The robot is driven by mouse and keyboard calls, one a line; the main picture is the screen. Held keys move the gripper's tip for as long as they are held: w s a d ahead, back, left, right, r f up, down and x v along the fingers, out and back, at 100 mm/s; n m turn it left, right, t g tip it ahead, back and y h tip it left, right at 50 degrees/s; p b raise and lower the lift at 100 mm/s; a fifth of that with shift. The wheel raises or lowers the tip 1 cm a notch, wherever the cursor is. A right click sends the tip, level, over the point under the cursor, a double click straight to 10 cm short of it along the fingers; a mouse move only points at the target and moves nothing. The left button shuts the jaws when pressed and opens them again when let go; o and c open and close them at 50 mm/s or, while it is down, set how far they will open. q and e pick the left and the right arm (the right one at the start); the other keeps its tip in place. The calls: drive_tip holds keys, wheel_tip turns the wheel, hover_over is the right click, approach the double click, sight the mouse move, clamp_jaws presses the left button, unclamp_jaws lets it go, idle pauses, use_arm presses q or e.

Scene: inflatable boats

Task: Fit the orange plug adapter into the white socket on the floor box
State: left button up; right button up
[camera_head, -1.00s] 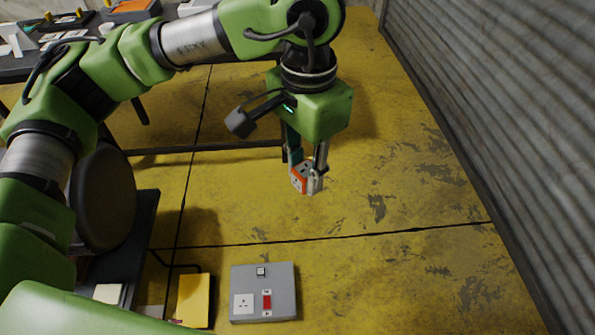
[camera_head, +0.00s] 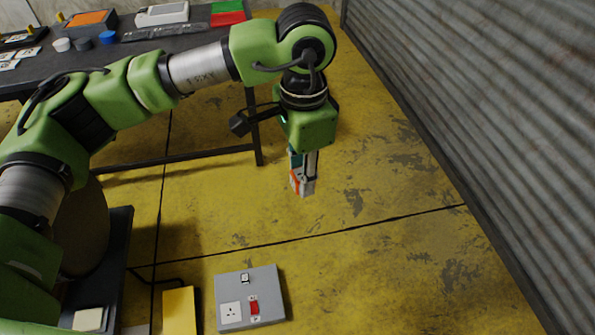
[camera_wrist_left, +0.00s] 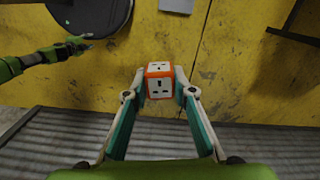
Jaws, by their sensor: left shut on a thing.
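The orange plug adapter (camera_head: 296,184), a small cube with white socket faces and an orange band, is between the fingertips of my left gripper (camera_head: 303,182). The gripper is shut on it and points down, beyond and right of the floor box. In the left wrist view the adapter (camera_wrist_left: 159,83) sits between both fingertips. The grey floor box (camera_head: 268,288) lies at the bottom of the head view. Its white socket (camera_head: 231,312) is on its near left, beside a red switch (camera_head: 254,307). My right gripper (camera_wrist_left: 76,44) shows small in the wrist view; its jaw state is unclear.
A dark table (camera_head: 150,47) with containers and small parts stands at the upper left. A corrugated metal wall (camera_head: 480,110) runs along the right. A yellow item (camera_head: 180,311) lies left of the floor box. The yellow floor between box and wall is clear.

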use_arm(q)
drive_tip(key=s+a+r+n, duration=0.6)
drive_tip(key=a+r+n, duration=0.2)
drive_tip(key=r, duration=0.2)
idle(0.4)
drive_tip(key=w+d+n, duration=0.4)
drive_tip(key=w+d, duration=0.4)
drive_tip(key=d, duration=0.2)
drive_tip(key=shift+n, duration=0.3)
drive_tip(key=s+a+f, duration=0.5)
drive_tip(key=a+f, duration=0.2)
drive_tip(key=a, duration=0.2)
drive_tip(key=s+a+f, duration=0.5)
drive_tip(key=a+f, duration=0.3)
drive_tip(key=a, duration=0.2)
